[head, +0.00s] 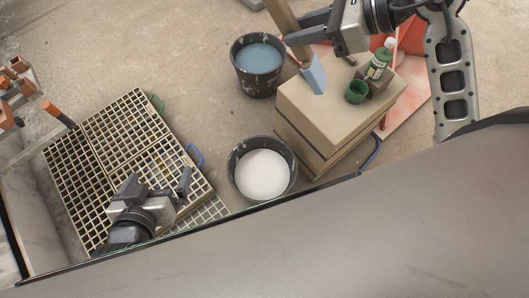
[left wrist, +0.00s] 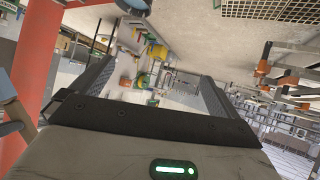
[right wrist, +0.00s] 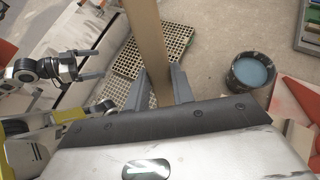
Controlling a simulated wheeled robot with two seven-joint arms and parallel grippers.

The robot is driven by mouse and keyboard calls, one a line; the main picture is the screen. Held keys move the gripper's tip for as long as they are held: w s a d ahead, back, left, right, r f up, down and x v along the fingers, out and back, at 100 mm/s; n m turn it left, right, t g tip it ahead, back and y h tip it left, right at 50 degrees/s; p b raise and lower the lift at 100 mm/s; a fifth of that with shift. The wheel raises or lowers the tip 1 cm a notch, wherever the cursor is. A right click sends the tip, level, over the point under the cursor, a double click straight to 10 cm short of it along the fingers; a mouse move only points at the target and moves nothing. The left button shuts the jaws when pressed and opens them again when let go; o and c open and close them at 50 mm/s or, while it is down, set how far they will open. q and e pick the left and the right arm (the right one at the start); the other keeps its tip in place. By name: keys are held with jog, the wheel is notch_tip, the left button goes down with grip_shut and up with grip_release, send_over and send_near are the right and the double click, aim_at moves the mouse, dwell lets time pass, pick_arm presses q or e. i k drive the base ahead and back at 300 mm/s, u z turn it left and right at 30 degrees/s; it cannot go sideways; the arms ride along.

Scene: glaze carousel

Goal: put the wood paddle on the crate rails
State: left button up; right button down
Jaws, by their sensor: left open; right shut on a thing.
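The wood paddle (head: 282,20) is a long brown plank, held off the floor near the top of the head view. My right gripper (right wrist: 160,88) is shut on it, and the plank runs away between the fingers (right wrist: 148,35) in the right wrist view. A light blue piece (head: 313,76) shows at its lower end; I cannot tell if it belongs to the paddle. The gridded crates (head: 116,133) lie on the floor at left, well apart from the paddle. My left gripper (head: 158,182) is open and empty, over the crates' near part in the head view.
A bucket of blue liquid (head: 258,60) and a bucket of white liquid (head: 262,172) stand between crates and cardboard box (head: 310,120). A green bottle (head: 378,65) and green cup (head: 356,92) are at the box. Orange-handled tools (head: 58,115) are at far left.

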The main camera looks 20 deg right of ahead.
aim_at(328, 65)
jog(key=z, duration=3.95)
jog(key=i, duration=3.2)
jog(key=u, duration=5.25)
jog(key=i, duration=1.8)
jog(key=z, duration=0.05)
